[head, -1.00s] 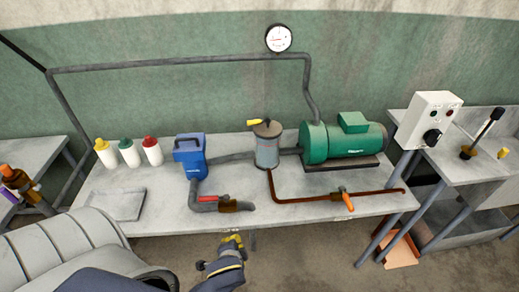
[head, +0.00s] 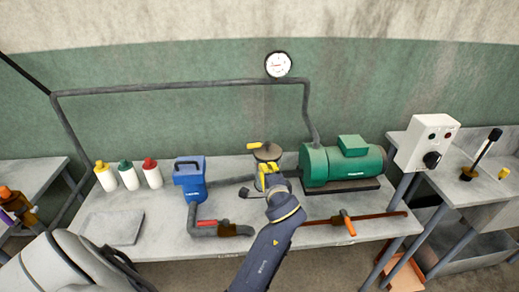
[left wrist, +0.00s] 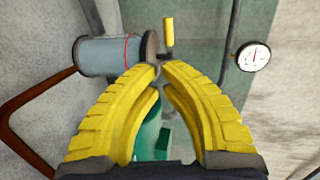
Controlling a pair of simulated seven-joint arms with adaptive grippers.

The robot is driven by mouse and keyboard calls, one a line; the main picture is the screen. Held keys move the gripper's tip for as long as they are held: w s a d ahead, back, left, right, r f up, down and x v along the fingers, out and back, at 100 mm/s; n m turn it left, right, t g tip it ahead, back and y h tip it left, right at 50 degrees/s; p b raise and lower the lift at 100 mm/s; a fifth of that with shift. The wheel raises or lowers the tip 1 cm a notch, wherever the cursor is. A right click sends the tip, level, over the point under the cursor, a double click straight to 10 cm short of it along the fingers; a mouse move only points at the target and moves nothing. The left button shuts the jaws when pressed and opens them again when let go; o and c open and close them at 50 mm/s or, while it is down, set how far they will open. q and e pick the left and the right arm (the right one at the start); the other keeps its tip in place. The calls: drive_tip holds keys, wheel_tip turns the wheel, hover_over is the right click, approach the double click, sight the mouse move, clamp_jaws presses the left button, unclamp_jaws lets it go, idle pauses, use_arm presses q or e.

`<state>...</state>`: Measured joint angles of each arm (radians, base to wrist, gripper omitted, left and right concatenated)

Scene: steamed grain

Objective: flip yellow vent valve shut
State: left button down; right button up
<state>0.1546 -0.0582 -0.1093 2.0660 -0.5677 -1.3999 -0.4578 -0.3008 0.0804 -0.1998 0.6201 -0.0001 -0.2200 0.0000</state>
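The yellow vent valve handle (head: 256,146) sits on top of the grey cylindrical canister (head: 267,153) at the middle of the bench. It points left in the head view. In the left wrist view the yellow handle (left wrist: 168,32) shows just beyond the fingertips, beside the lid of the canister (left wrist: 105,52). My left gripper (head: 268,168) is in front of the canister and hides most of its body in the head view. Its yellow fingers (left wrist: 160,67) come together at the tips with nothing between them. They appear apart from the handle. My right gripper is not in view.
A green motor (head: 343,163) stands right of the canister and a blue pump (head: 190,178) left of it. Pipes with a red handle (head: 207,223) and an orange handle (head: 347,222) lie in front. A gauge (head: 278,64) is above. Several bottles (head: 129,175) stand at left.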

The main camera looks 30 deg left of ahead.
sight(258, 146)
use_arm(q)
drive_tip(key=x, duration=0.4)
drive_tip(key=r+x, duration=0.1)
drive_tip(key=x, duration=0.4)
drive_tip(key=w+r+x, duration=0.1)
drive_tip(key=x, duration=0.4)
drive_tip(key=shift+w, duration=0.1)
drive_tip(key=shift+a+f, duration=0.1)
drive_tip(key=shift+a, duration=0.05)
drive_tip(key=shift+w+a+f+m+t+h, duration=0.1)
drive_tip(key=shift+w+a+m+t+h, duration=0.1)
drive_tip(key=shift+a+m+t+h, duration=0.3)
drive_tip(key=shift+w+m+t, duration=0.15)
drive_tip(key=shift+m+t, duration=0.25)
